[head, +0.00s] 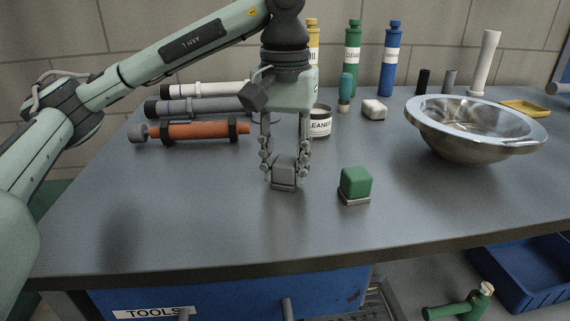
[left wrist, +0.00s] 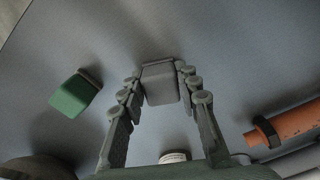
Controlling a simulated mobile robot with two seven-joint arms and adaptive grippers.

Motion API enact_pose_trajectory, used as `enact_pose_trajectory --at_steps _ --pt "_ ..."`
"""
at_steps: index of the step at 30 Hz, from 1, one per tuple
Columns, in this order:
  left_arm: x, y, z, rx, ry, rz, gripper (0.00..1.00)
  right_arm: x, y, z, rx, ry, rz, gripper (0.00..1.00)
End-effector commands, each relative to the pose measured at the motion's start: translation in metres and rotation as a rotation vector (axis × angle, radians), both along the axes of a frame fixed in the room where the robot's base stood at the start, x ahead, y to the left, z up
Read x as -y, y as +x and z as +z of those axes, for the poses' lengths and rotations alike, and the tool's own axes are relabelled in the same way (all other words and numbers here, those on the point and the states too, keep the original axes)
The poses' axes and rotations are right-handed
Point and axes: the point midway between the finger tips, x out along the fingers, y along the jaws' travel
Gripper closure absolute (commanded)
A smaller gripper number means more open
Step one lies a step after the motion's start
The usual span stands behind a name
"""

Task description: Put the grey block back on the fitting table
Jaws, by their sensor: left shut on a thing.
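The grey block (head: 284,175) is between the fingers of my left gripper (head: 285,168), which is shut on it. The block is upright, low over the grey fitting table (head: 200,220); I cannot tell for sure whether it touches the top. In the left wrist view the grey block (left wrist: 160,84) sits between the fingertips of my left gripper (left wrist: 160,88), with a thin darker edge at its far end. My right gripper is not in view.
A green block (head: 356,183) on a thin base stands just right of the grey block. A metal bowl (head: 475,125) is at the right. Pipes (head: 195,131), a cleaner tin (head: 320,122) and bottles (head: 354,58) stand behind. The table's front left is clear.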

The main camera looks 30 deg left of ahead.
Motion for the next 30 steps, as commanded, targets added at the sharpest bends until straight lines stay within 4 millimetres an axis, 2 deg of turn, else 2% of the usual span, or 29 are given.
enact_pose_trajectory --at_steps 1,6,17,18,23,24,30 --pt "0.0 0.0 0.0 0.0 0.0 0.0 0.66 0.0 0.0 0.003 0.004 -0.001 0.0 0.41" --pt "0.0 0.0 0.0 0.0 0.0 0.0 0.47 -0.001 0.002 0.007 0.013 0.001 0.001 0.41" --pt "0.0 0.0 0.004 0.0 0.0 0.0 0.47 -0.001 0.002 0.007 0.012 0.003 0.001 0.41" --pt "0.0 0.0 0.007 0.001 0.0 0.0 0.47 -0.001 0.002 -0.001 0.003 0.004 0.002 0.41" --pt "0.001 0.001 0.037 0.005 -0.002 -0.001 0.47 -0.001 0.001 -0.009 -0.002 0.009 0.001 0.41" --pt "0.0 0.001 0.05 0.006 0.0 0.0 0.47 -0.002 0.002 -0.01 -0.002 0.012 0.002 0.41" --pt "0.0 0.001 0.093 0.005 0.0 0.0 0.47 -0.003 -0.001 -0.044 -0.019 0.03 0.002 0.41"
